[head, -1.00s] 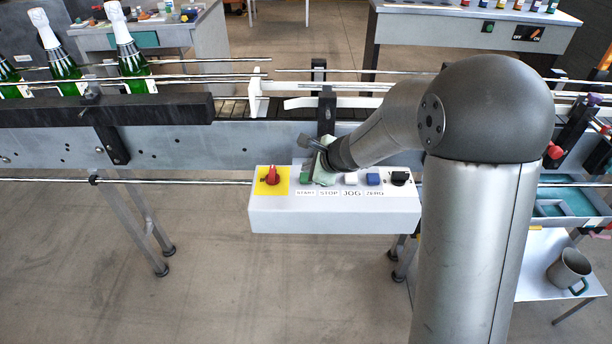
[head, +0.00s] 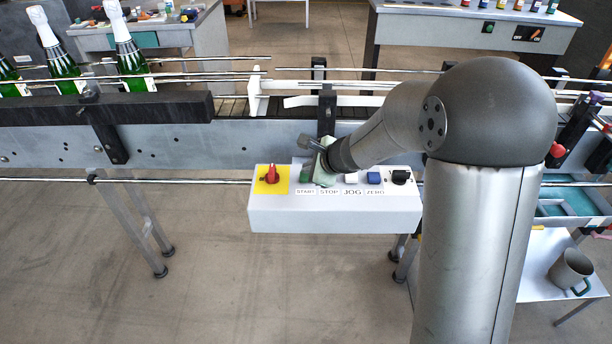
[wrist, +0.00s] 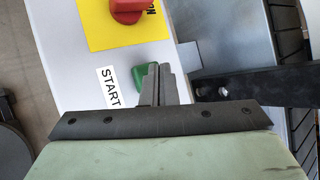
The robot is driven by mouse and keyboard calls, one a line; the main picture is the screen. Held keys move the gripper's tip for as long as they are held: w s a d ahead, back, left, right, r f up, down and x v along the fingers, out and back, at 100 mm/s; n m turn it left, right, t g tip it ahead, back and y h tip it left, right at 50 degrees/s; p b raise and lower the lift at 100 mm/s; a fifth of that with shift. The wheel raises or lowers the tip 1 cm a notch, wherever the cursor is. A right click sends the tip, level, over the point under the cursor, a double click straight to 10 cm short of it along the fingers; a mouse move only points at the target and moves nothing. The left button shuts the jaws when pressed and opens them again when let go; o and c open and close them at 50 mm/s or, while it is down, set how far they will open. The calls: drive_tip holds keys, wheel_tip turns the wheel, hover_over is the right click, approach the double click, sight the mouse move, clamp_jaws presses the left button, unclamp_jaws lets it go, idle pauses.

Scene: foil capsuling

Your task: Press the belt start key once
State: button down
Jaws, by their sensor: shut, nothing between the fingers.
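The green start key (wrist: 145,78) is on the control box, beside the printed START label (wrist: 110,87) in the wrist view. In the head view my gripper's pale green body (head: 326,172) hangs over the box, hiding the stop key area.
A red rotary switch (head: 271,175) on a yellow plate is left of the start key. A white key (head: 351,178), a blue key (head: 373,178) and a black knob (head: 399,177) are to the right. The conveyor (head: 250,140) with green bottles (head: 133,65) runs behind the box (head: 330,215).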

drive_tip(key=shift+f+b, duration=0.55)
drive_tip(key=shift+b, duration=0.1)
idle(0.6)
idle(0.3)
drive_tip(key=shift+r+p, duration=0.8)
drive_tip(key=shift+r, duration=0.2)
wheel_tip(320, 180, up, 5)
drive_tip(key=p, duration=0.4)
idle(0.5)
drive_tip(key=s+d+n+g+h, duration=0.2)
drive_tip(key=s+d+n, duration=0.3)
drive_tip(key=s, duration=0.6)
drive_tip(key=s+d+r+n+g+h, duration=0.1)
drive_tip(key=s+d+n, duration=0.4)
drive_tip(key=s, duration=0.5)
drive_tip(key=s+d+r+n+g+h, duration=0.1)
drive_tip(key=s+d+n+g+h, duration=0.2)
drive_tip(key=s+d+n, duration=0.2)
drive_tip(key=s+n, duration=0.3)
drive_tip(key=s, duration=0.3)
drive_tip(key=shift+s+d+n, duration=0.25)
drive_tip(key=shift+s+n, duration=0.05)
drive_tip(key=shift+s, duration=0.05)
